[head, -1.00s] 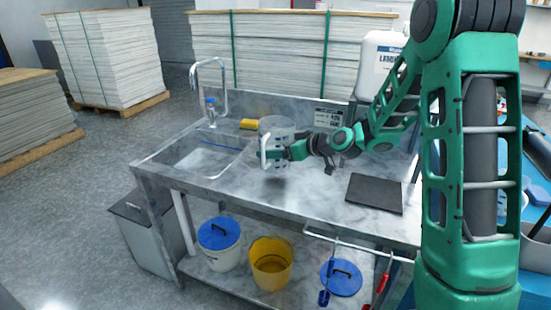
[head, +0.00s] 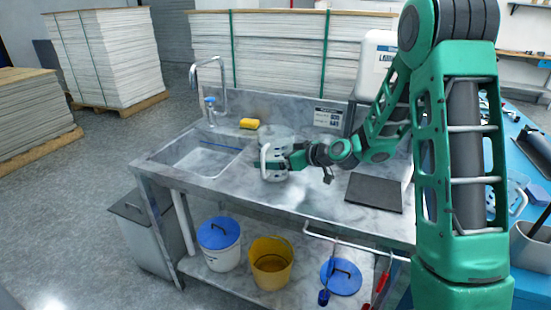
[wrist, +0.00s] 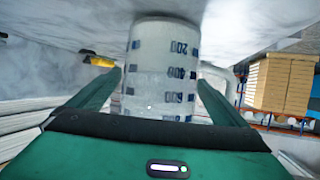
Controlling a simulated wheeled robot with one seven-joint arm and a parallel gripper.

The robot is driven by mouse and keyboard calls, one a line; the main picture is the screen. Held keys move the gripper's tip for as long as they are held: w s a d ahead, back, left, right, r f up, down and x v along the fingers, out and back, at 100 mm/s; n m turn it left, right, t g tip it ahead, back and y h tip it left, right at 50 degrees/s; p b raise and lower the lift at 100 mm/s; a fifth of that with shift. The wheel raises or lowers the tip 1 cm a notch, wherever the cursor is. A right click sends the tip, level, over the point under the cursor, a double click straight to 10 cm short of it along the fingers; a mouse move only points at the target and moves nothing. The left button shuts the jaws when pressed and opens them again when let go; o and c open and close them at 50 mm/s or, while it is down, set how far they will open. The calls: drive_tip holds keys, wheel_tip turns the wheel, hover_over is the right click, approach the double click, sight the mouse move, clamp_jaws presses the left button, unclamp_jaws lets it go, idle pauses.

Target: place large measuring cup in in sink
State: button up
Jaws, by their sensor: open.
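The large measuring cup (head: 283,136) is clear, with a white handle on its left. It is low over the grey marble counter, right of the sink; whether its base touches the counter is hard to tell. My gripper (head: 282,160) is at the cup's near right side, open. In the wrist view the cup (wrist: 160,50), with dark volume marks, is between the fingers of my gripper (wrist: 160,77); contact is unclear. The sink (head: 208,158) is an empty-looking basin at the counter's left.
A tap (head: 226,88) and a blue-topped bottle (head: 210,110) stand behind the sink. A yellow sponge (head: 249,123) lies behind the cup. A dark board (head: 374,192) lies to the right. Buckets stand on the shelf below.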

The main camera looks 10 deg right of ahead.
drive_tip(key=v, duration=1.2)
